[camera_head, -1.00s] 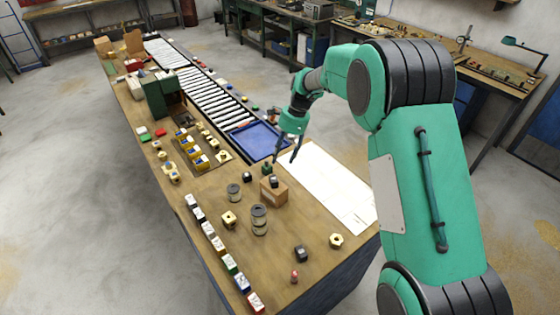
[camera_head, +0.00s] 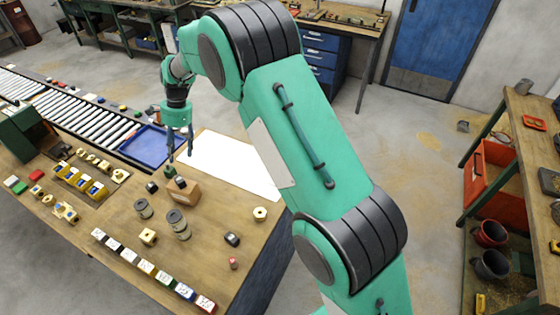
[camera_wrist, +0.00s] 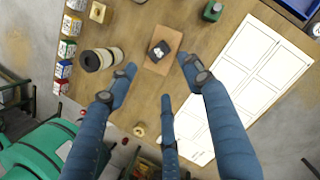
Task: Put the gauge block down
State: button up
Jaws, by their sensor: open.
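A small dark block (camera_wrist: 160,51) with a pale marked face, likely the gauge block, rests on a tan wooden block (camera_wrist: 152,67) in the wrist view. In the head view, the dark block (camera_head: 180,183) sits on the wooden block (camera_head: 187,194) near the white sheet. My gripper (camera_head: 180,154) points down above them, apart from both. In the wrist view, the fingers of my gripper (camera_wrist: 160,76) are spread with nothing between them. The exact height of the fingertips over the block cannot be told.
Spools (camera_head: 178,224) stand near the wooden block. A green-and-dark item (camera_wrist: 212,10) lies close by. A white printed sheet (camera_head: 230,165) covers the table's right part. A blue tray (camera_head: 145,146) adjoins the roller conveyor. Labelled blocks line the front edge.

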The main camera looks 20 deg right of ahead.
jog(key=s+d+r+n+t, duration=0.2)
jog(key=s+d+r+n, duration=0.1)
jog(key=s+d+r, duration=0.8)
jog(key=s+d+r+n+t, duration=0.1)
jog(key=s+d+r+n, duration=0.2)
jog(key=s+d+r, duration=0.75)
jog(key=s+d+r+n+t+h, duration=0.1)
jog(key=s+d, duration=0.4)
jog(key=s, duration=0.7)
jog(key=s+d+r+n+t+h, duration=0.1)
jog(key=s+d+n, duration=0.4)
jog(key=s, duration=0.7)
jog(key=shift+d+r+n+t+h, duration=0.25)
jog(key=shift+r+n+t+h, duration=0.2)
jog(key=shift+r+t, duration=0.4)
jog(key=shift+f, duration=0.15)
notch_tip(320, 180, down, 8)
jog(key=b, duration=0.8)
